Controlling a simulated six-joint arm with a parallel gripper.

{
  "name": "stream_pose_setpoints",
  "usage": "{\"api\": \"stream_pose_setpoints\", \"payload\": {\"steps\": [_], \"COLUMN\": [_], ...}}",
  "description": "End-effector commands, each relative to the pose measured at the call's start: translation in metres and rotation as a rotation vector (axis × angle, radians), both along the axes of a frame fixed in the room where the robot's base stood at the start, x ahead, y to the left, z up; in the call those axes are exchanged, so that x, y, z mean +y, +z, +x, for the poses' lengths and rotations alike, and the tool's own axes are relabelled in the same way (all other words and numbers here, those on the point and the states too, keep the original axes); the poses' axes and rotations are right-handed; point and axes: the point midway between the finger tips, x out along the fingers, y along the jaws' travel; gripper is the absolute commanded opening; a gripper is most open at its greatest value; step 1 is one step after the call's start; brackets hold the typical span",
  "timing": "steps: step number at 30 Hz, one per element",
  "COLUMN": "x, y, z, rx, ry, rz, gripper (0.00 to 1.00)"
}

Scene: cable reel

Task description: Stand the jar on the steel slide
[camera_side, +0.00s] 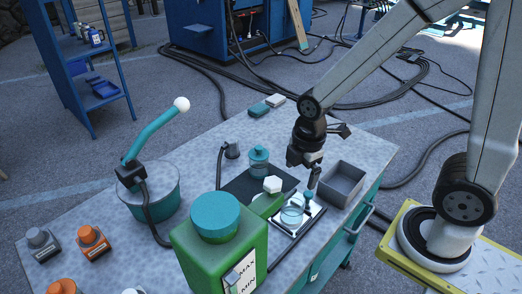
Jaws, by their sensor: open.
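A small jar (258,161) with a teal lid stands at the back edge of a dark mat on the workbench. A bright metal plate (315,211), which looks like the steel slide, lies toward the bench's right side. A clear round dish or jar (291,216) and a small dark-topped piece (308,200) are on or over it; I cannot tell which. My gripper (305,173) points down above the plate's far end, right of the teal-lidded jar. It is open, with nothing visible between its fingers. The green container hides part of the area in front of the plate.
A large green container (235,250) with a teal cap stands at the front. A white-capped green bottle (270,192) is behind it. An open grey bin (342,183) sits right of my gripper. A teal pot (150,200) stands left. The bench's back left is fairly clear.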

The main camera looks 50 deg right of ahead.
Motion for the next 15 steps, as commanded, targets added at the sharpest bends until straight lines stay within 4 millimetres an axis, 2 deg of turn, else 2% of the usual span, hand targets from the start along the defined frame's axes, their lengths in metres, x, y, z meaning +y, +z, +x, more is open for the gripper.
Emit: {"api": "stream_pose_setpoints", "payload": {"steps": [15], "x": [-0.0109], "y": [0.0023], "z": [-0.0086], "rx": [-0.090], "ry": [-0.841], "rz": [0.108], "gripper": [1.00]}}
